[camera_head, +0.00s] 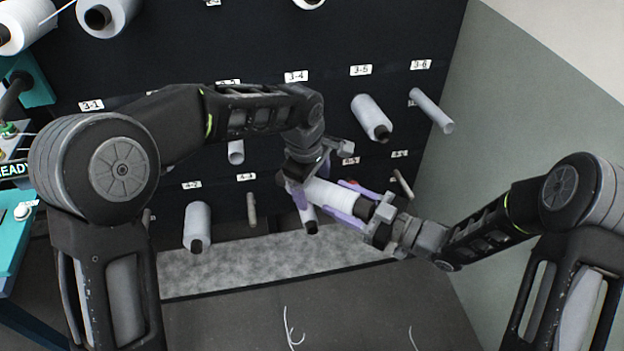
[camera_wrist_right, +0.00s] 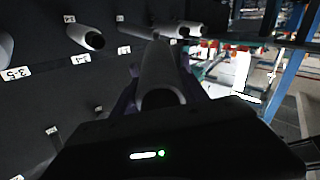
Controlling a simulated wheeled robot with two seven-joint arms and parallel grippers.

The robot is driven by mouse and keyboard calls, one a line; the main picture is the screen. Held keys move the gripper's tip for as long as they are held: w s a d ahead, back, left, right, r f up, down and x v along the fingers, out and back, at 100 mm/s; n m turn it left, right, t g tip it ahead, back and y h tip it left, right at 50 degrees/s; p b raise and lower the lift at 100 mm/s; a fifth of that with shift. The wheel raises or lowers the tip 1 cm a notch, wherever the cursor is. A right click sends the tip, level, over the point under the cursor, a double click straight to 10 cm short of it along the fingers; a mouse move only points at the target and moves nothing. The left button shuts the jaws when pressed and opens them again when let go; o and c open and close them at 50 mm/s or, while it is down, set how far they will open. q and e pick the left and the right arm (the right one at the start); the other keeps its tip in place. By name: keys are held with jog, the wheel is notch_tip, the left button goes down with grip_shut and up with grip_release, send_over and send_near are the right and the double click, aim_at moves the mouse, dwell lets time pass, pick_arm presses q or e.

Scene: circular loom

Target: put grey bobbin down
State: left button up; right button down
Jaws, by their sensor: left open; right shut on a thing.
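The grey bobbin (camera_head: 326,193), a pale wound roll with a dark core end, is held in front of the rack in the head view. In the right wrist view the bobbin (camera_wrist_right: 162,72) points away between purple fingers. My right gripper (camera_head: 348,201) is shut on it from the right, with the dark end towards the wrist. My left gripper (camera_head: 309,182) is open at the bobbin's far left end, its purple fingers close around that end. Whether they touch it I cannot tell. The left wrist partly hides that end.
The dark rack (camera_head: 390,88) carries labelled pegs. Some hold bobbins, such as a white one (camera_head: 371,117) under 3-5 and another (camera_head: 197,226) at lower left. A bare peg (camera_head: 251,209) stands below 4-3. A dark surface (camera_head: 320,312) with loose thread lies in front.

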pick_arm(q)
jog(key=shift+c, duration=0.3)
jog(key=c, duration=1.5)
jog(key=shift+c, duration=0.6)
pick_arm(e)
jog(key=c, duration=0.5)
grip_release()
jog(key=v, duration=1.2)
jog(key=shift+w, duration=0.1)
